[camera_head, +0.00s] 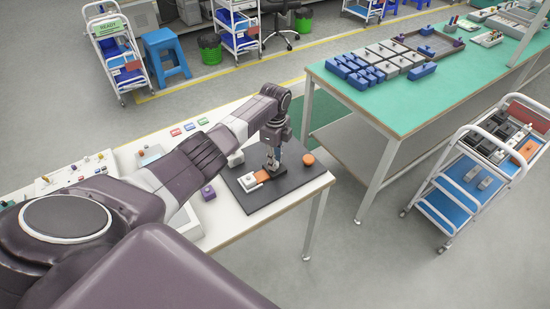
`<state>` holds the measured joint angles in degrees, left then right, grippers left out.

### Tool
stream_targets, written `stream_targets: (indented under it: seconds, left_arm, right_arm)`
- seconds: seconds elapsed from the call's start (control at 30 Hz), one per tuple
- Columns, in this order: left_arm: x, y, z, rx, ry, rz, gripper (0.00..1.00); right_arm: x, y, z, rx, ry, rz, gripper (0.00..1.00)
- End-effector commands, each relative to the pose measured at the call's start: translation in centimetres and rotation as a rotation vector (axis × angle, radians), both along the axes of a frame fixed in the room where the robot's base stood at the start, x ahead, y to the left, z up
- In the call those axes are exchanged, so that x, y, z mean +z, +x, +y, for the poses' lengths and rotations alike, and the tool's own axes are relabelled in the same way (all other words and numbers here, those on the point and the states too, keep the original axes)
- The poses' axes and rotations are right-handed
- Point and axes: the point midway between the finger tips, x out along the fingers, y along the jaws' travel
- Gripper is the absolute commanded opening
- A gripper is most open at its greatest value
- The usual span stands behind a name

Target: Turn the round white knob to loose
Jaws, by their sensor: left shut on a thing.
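A small fixture with a white block (248,182) and an orange part (263,175) sits on a dark mat (262,198) near the end of the white table. My left gripper (272,167) points down at the far right end of this fixture. Its fingers are shut on a small part there, which seems to be the round white knob. The fingers hide the knob, so I cannot make out its angle. My right gripper is not in view.
A round orange piece (308,159) lies on the mat right of my left gripper. A purple block (208,192) stands left of the mat. A white block (236,158) is behind. A green-topped table (420,100) and a cart (450,205) stand to the right.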

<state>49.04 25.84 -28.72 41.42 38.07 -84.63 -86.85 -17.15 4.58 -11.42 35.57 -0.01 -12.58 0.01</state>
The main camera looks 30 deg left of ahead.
Motion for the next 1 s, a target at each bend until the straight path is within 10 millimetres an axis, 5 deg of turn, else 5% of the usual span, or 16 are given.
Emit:
stream_targets:
  seconds: [1.0]
  left_arm:
    - [0.4,0.2,0.0,0.964,0.0,-0.004,0.0]
  right_arm:
    - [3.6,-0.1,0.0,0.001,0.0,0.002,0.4]
